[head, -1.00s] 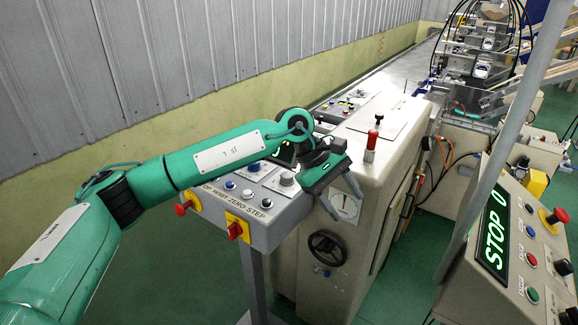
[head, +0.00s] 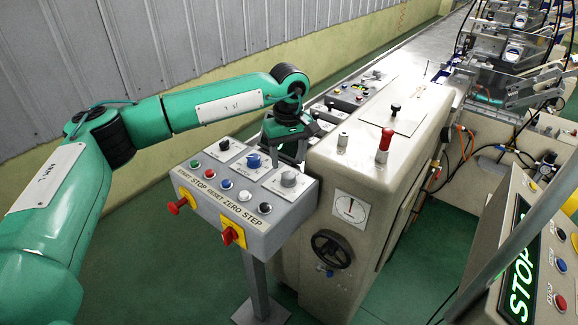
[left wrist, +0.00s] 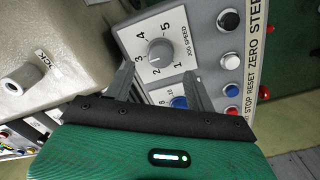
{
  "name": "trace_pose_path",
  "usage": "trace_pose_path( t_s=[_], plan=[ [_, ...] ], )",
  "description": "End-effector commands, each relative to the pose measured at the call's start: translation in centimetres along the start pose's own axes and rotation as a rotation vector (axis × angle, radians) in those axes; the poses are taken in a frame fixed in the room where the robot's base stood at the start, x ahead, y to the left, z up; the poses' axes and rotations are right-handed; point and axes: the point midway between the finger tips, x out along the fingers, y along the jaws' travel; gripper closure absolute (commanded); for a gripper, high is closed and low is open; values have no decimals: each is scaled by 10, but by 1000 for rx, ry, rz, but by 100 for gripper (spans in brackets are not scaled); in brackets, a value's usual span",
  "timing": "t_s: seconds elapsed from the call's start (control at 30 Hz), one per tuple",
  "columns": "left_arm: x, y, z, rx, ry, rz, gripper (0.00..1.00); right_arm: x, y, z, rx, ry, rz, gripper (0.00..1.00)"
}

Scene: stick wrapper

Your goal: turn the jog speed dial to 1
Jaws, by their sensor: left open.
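The jog speed dial is a round grey knob (left wrist: 160,52) on a white plate marked 1 to 5 in the left wrist view. A small pale mark on it seems to face the 2, but I cannot be sure. In the head view the dial (head: 288,178) sits at the right end of the grey control box (head: 285,218). My left gripper (head: 289,152) is open and empty, behind the box near the dial. In the left wrist view its two fingers (left wrist: 158,76) stand apart, with the dial just beyond and between their tips, apparently untouched. My right gripper is out of view.
A blue knob (head: 254,160) and a black knob (head: 224,145) stand left of the dial. The beige machine cabinet (head: 340,170) rises close on the right, with a small pale post (head: 343,141) on top.

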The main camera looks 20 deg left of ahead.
Motion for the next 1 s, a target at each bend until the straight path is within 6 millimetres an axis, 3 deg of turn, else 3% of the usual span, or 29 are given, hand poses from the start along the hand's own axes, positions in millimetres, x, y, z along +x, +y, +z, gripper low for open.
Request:
trace_pose_path(
  t_s=[0.23, 0.4, 0.67, 0.73, 0.9, 1.0],
  plan=[
    [38, 0, 0, 0, -1, 1, 45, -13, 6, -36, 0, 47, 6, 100],
    [50, 0, 0, 1, 0, 1, 45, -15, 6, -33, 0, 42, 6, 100],
    [52, 1, 0, 1, 0, 2, 45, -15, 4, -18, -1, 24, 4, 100],
    [52, 1, 0, 1, 0, 2, 52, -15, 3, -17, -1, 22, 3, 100],
    [52, 1, 0, 0, 0, 2, 86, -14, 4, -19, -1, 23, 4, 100],
    [52, 1, 0, 0, 0, 2, 89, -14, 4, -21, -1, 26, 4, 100]
  ],
)
